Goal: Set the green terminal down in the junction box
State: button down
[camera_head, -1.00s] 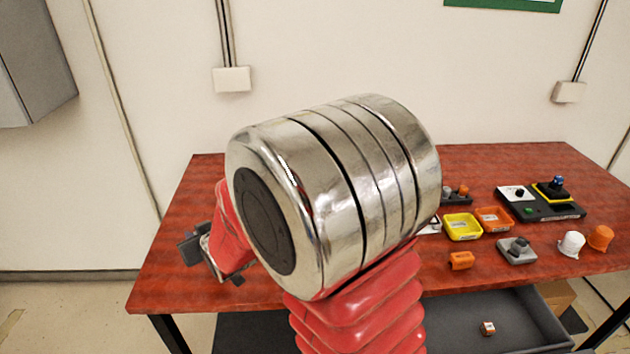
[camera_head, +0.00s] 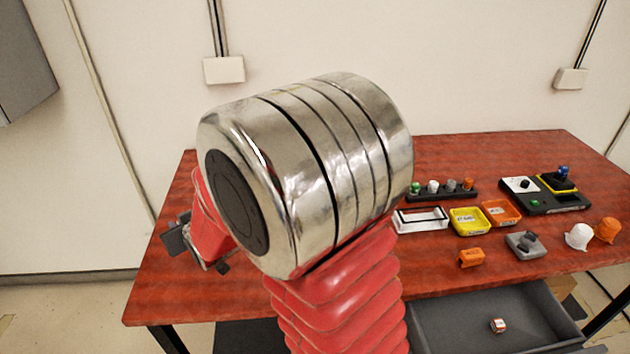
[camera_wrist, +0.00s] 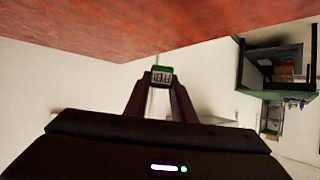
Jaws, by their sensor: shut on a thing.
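The green terminal (camera_wrist: 162,75), a small block with a green top and a pale marked face, sits between the fingertips of my gripper (camera_wrist: 162,82) in the wrist view. My gripper is shut on it. In the head view, my arm hides much of the table's middle, and the gripper shows only in part at the table's left; the terminal cannot be made out there. No container is clearly marked as the junction box. An open white rectangular box (camera_head: 420,226) stands on the table, right of my arm.
A yellow tray (camera_head: 469,221) and an orange tray (camera_head: 501,213) stand beside the white box. Behind is a dark strip with several coloured knobs (camera_head: 452,186). The red table's front left is bare.

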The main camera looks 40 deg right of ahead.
jog(key=shift+d, duration=0.25)
jog(key=w+d+r+n+y, duration=0.2)
jog(key=w+d+r, duration=0.25)
jog(key=d, duration=0.35)
jog(key=w+d+r+n+y, duration=0.1)
jog(key=w+d+r, duration=0.4)
jog(key=d, duration=0.4)
jog(key=s+d+f+n+g+y, duration=0.1)
jog(key=s+d+f, duration=0.2)
jog(key=s+d, duration=0.2)
jog(key=s+d+f+n+g+y, duration=0.1)
jog(key=s+d+f+n+y, duration=0.1)
jog(key=s+d+f, duration=0.2)
jog(key=s+d+f+n+g+y, duration=0.1)
jog(key=s+d+f+n+y, duration=0.1)
jog(key=s+d+f, duration=0.2)
jog(key=shift+s+d, duration=0.6)
jog(key=shift+d, duration=0.65)
jog(key=shift+s+d, duration=0.6)
jog(key=shift+d, duration=0.6)
jog(key=shift+s+d, duration=0.6)
jog(key=shift+d, duration=0.65)
jog(key=shift+f, duration=0.1)
